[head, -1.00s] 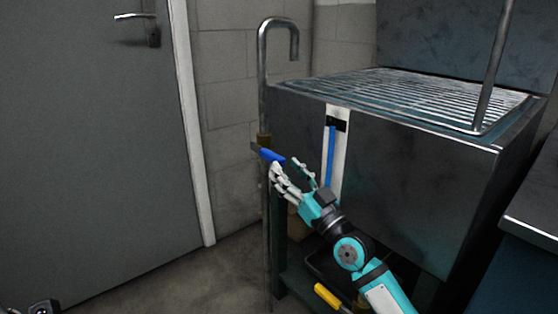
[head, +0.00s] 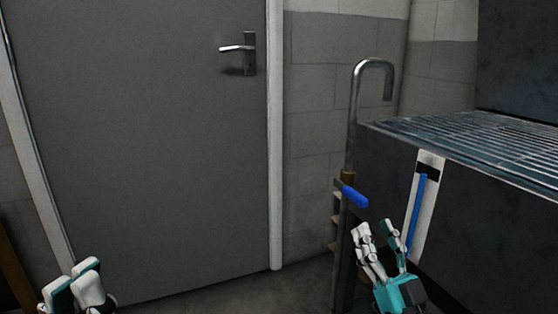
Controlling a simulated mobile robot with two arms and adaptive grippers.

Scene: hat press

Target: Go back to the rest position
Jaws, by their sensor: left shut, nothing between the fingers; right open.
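My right gripper (head: 377,243) is open and empty, with its fingers pointing up. It is just below and to the right of a blue valve handle (head: 355,196) on a vertical pipe (head: 352,130), apart from it in the picture. My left gripper (head: 75,280) shows at the bottom left corner. Its fingers are shut with nothing visible between them, and its lower part is cut off by the frame edge.
A metal sink unit with a slatted rack (head: 490,140) stands at the right, with a blue strip (head: 416,212) on its front. A grey door (head: 150,140) with a lever handle (head: 238,48) fills the left. Bare floor (head: 235,298) shows between them.

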